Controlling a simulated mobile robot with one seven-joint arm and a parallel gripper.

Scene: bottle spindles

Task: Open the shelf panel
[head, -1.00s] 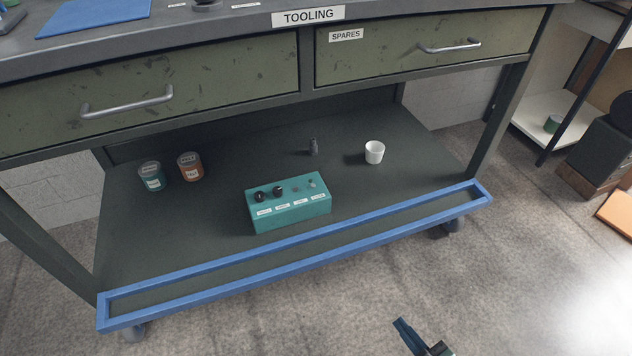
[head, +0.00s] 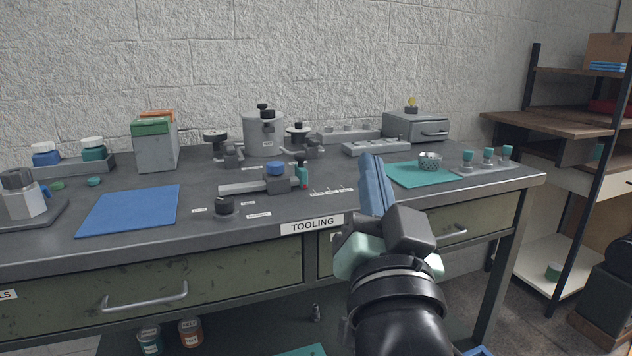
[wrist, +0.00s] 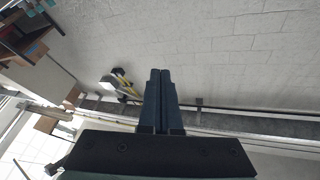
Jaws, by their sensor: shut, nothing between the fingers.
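The lower shelf (head: 250,335) under the bench lies mostly below the head view. Only a small corner of its blue-edged front panel (head: 477,351) shows at the bottom edge, right of my arm, so I cannot tell how the panel stands now. My gripper (head: 372,168) is raised in front of the bench, its blue fingers pointing up, well above the shelf. The fingers are shut together and empty; they also show side by side in the wrist view (wrist: 160,85).
The bench top (head: 150,235) holds a blue mat, a green mat, a grey box and several fixtures. Drawers with metal handles (head: 145,297) sit under its edge, one partly behind my arm. A shelving rack (head: 535,140) stands at the right.

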